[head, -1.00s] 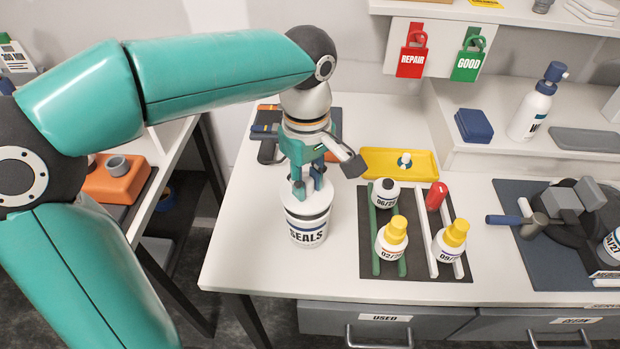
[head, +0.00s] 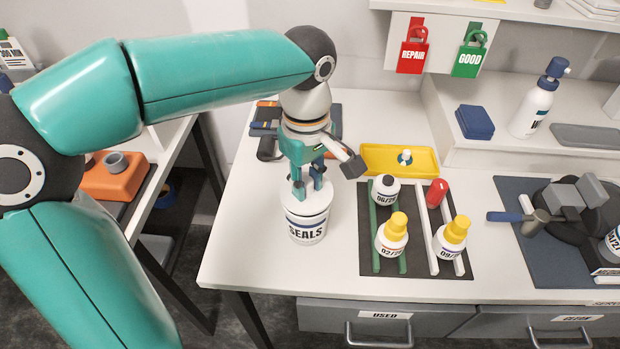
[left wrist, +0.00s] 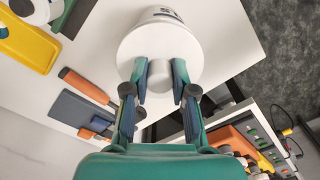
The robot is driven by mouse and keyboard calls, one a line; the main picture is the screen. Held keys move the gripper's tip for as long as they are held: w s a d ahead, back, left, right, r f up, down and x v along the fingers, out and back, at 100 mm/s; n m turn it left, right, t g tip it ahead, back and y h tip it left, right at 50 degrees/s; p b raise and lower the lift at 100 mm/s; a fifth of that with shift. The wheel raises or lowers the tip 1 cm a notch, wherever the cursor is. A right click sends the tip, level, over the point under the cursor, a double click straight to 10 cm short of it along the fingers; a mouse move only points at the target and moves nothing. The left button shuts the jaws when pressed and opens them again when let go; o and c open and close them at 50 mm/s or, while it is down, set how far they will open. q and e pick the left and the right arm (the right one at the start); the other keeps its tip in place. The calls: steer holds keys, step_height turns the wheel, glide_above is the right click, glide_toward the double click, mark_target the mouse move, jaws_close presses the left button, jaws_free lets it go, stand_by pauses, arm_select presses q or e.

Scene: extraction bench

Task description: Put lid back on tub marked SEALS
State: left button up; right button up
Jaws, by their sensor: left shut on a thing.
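The white tub marked SEALS (head: 307,228) stands upright on the bench near its left end. Its white lid (head: 307,196) is at the top of the tub and looks about level. I cannot tell whether it is fully seated. My left gripper (head: 307,190) points down from above, its fingers shut on the lid's knob. In the left wrist view, the left gripper (left wrist: 160,88) has a finger on each side of the knob (left wrist: 160,76), with the round lid (left wrist: 160,42) behind it and part of the tub (left wrist: 168,12) beyond. My right gripper is not in view.
A dark rack (head: 416,268) with several bottles stands right of the tub. A yellow tray (head: 385,168) lies behind it. A dark mat with tools (head: 535,270) is at the right. The bench (head: 240,255) is clear in front and left of the tub.

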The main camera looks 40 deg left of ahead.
arm_select(q)
steer(key=shift+f+b, duration=0.3)
steer(key=shift+f, duration=0.2)
stand_by(1.2)
steer(key=o, duration=1)
steer(key=shift+r, duration=0.15)
steer(key=shift+s+r+p, duration=0.1)
steer(key=shift+r+p, duration=3.05)
steer(key=shift+r, duration=0.25)
